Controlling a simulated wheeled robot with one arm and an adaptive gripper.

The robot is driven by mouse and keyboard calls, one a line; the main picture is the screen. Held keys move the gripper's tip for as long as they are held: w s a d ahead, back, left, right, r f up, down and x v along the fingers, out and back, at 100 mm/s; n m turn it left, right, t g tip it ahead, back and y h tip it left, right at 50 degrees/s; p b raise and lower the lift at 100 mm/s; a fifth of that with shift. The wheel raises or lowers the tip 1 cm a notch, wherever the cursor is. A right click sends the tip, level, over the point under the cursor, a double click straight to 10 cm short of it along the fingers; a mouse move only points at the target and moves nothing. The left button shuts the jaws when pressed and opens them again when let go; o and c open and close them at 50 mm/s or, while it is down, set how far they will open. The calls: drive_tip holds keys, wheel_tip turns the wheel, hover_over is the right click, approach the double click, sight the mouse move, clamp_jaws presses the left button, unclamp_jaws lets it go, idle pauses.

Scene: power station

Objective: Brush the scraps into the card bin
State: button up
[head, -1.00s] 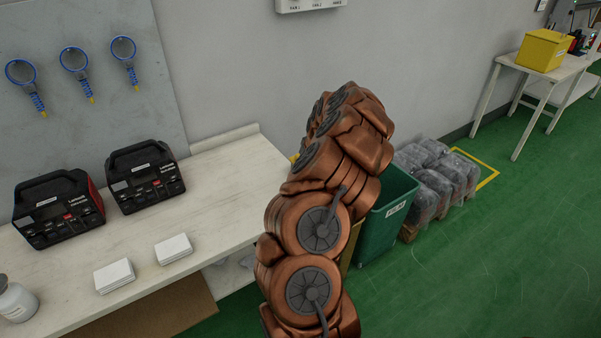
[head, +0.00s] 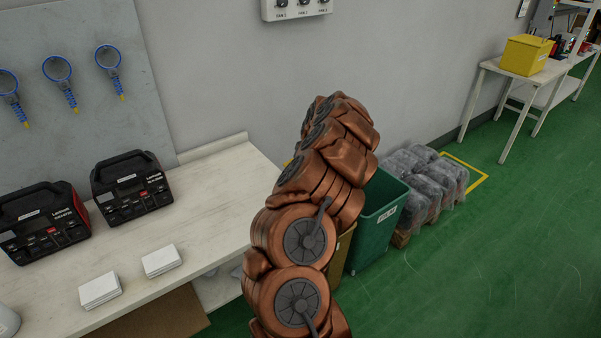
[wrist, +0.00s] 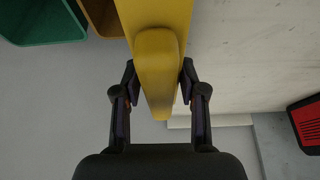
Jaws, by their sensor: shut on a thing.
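My gripper (wrist: 157,85) is shut on a yellow tool (wrist: 160,55), seen in the wrist view. Its tapered end lies between the fingers and its wider part runs up out of the picture; no bristles show. In the head view my copper-coloured arm hides the gripper. A tan bin (head: 343,258) stands partly behind my arm, and its rim also shows at the top of the wrist view (wrist: 103,17). I cannot read a label on it. No scraps can be made out clearly on the worktop (head: 215,180).
A green bin (head: 377,228) stands right of the tan one, near wrapped bundles (head: 430,185). Two black devices (head: 40,222) (head: 130,188) and two white stacks (head: 99,290) (head: 161,261) sit on the worktop. Green floor (head: 480,270) is clear at right.

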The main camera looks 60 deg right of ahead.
drive_tip(key=shift+r, duration=0.1)
drive_tip(key=shift+r+b, duration=0.3)
drive_tip(key=shift+r, duration=3.15)
